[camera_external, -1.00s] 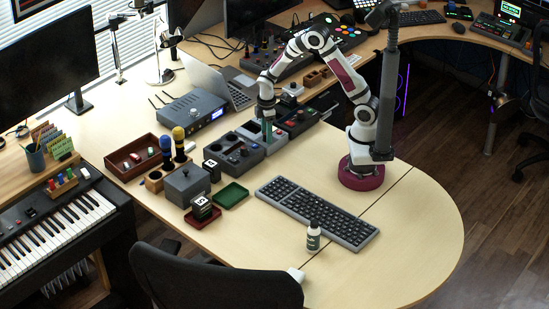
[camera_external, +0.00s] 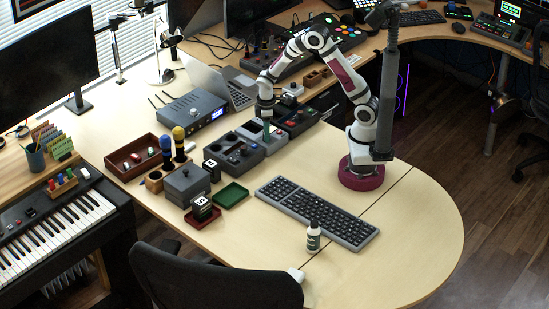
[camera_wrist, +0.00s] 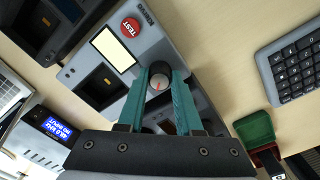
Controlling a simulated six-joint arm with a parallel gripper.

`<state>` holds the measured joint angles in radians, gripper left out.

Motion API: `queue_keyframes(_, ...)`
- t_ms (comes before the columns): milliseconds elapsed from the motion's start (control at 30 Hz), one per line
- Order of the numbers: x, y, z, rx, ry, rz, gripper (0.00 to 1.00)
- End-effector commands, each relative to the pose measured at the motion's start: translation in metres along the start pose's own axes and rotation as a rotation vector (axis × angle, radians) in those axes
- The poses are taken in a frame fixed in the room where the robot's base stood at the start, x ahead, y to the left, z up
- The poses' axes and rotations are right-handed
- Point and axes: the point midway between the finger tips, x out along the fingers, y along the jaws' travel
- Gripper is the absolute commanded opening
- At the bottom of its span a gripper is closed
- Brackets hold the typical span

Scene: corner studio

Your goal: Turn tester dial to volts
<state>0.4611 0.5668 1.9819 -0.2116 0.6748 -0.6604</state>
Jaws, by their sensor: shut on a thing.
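The tester is a grey box (camera_wrist: 178,50) with a red TEST button (camera_wrist: 131,27), a blank pale screen (camera_wrist: 113,49) and a round dial (camera_wrist: 159,82) with a red pointer mark. My gripper (camera_wrist: 160,76) reaches down over the tester, and its teal fingers are shut on the dial, one on each side. In the external view my gripper (camera_external: 266,136) points straight down onto the tester (camera_external: 276,143). The volts mark is not readable in either view, and the fingers cover parts of the dial's surroundings.
A green tray (camera_external: 231,194) and a keyboard (camera_external: 317,213) lie nearer the front. Bare table shows between tester and keyboard.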

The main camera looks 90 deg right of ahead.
Motion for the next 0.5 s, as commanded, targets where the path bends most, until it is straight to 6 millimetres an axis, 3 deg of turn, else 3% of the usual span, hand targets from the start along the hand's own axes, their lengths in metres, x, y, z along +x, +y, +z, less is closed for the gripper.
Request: queue_keyframes(500, -0.0005, 0.0004, -0.0003, 0.458, -0.010, 0.001, 0.00)
